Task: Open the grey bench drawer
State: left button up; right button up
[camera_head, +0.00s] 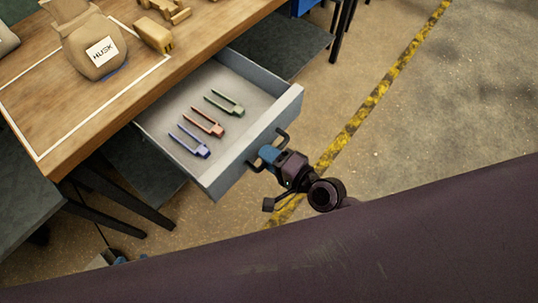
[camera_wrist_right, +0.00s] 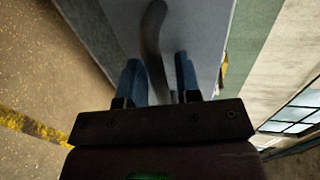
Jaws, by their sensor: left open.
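The grey bench drawer (camera_head: 226,178) stands pulled out from under the wooden bench in the head view. Its dark bar handle (camera_head: 280,136) is on the front face. My right gripper (camera_head: 268,157) is at this handle. In the right wrist view, the handle (camera_wrist_right: 153,40) runs between the two blue fingers of my right gripper (camera_wrist_right: 160,82); whether they press on it is unclear. My left gripper (camera_head: 118,258) shows only in part, low at the left of the head view, open and away from the drawer.
Blue (camera_head: 190,143), red (camera_head: 204,122) and green (camera_head: 225,104) forked pieces lie in the drawer. The floor right of the drawer is clear, with a yellow-black line (camera_head: 365,110).

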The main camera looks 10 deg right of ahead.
jog(key=shift+o, duration=0.6)
jog(key=v, duration=1)
jog(key=shift+s+d, duration=0.2)
jog(key=shift+s, duration=0.15)
